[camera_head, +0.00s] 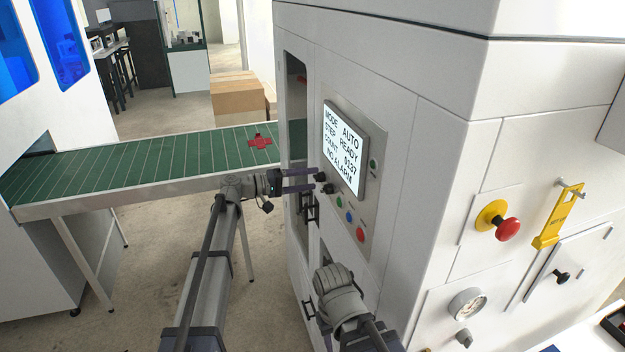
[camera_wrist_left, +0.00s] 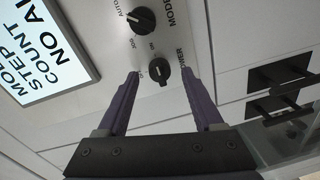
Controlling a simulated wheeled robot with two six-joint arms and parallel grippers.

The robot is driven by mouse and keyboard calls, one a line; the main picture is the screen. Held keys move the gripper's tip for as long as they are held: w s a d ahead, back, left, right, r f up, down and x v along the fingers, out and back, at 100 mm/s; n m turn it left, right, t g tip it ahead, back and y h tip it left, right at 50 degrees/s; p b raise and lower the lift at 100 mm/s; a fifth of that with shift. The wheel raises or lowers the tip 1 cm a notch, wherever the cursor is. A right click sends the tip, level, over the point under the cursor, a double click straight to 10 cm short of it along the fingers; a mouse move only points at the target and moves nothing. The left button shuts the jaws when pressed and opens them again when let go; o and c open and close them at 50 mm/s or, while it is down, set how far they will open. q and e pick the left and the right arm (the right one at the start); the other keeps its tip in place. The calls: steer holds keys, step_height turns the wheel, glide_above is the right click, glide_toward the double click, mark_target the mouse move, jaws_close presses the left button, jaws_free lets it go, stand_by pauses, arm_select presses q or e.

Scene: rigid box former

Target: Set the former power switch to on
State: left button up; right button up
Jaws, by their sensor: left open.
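The power switch is a black rotary knob (camera_wrist_left: 160,74) on the former's light panel, with small ON and OFF labels beside it. In the left wrist view it lies between the two fingertips of my left gripper (camera_wrist_left: 160,78), which is open. I see no clear contact, and I cannot tell the knob's setting. In the head view my left gripper (camera_head: 316,180) reaches the panel from the left, its two dark fingers around the power switch (camera_head: 320,177). My right gripper is not in view.
A black mode knob (camera_wrist_left: 142,19) sits close by the power switch. The lit screen (camera_head: 343,150) reads MODE AUTO, STEP READY, NO ALARM. Blue and red buttons (camera_head: 360,234) sit lower on the panel. Black door handles (camera_head: 308,207) stick out nearby. A green conveyor (camera_head: 130,165) runs behind my left arm.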

arm_select(q)
steer(key=v, duration=0.6)
steer(key=shift+a, duration=0.1)
steer(key=s+d+f+m+g+y+b, duration=0.25)
steer(key=s+d+f+y, duration=0.2)
steer(key=s+f, duration=0.55)
steer(key=s+d+f+m+g+y+b, duration=0.1)
steer(key=s+d+f+g+y+b, duration=0.3)
steer(key=s+f, duration=0.65)
steer(key=s+a+f+y+b, duration=0.1)
steer(key=s+a+f+y, duration=0.2)
steer(key=s, duration=0.5)
steer(key=s+a+f+m+y+b, duration=0.1)
steer(key=s+a+f+y+b, duration=0.1)
steer(key=s+a+f+y, duration=0.2)
steer(key=s+f+t+y, duration=0.1)
steer(key=s+f+y, duration=0.1)
steer(key=s+f, duration=0.1)
steer(key=shift+s, duration=0.65)
steer(key=shift+f+m, duration=0.1)
steer(key=shift+m, duration=0.15)
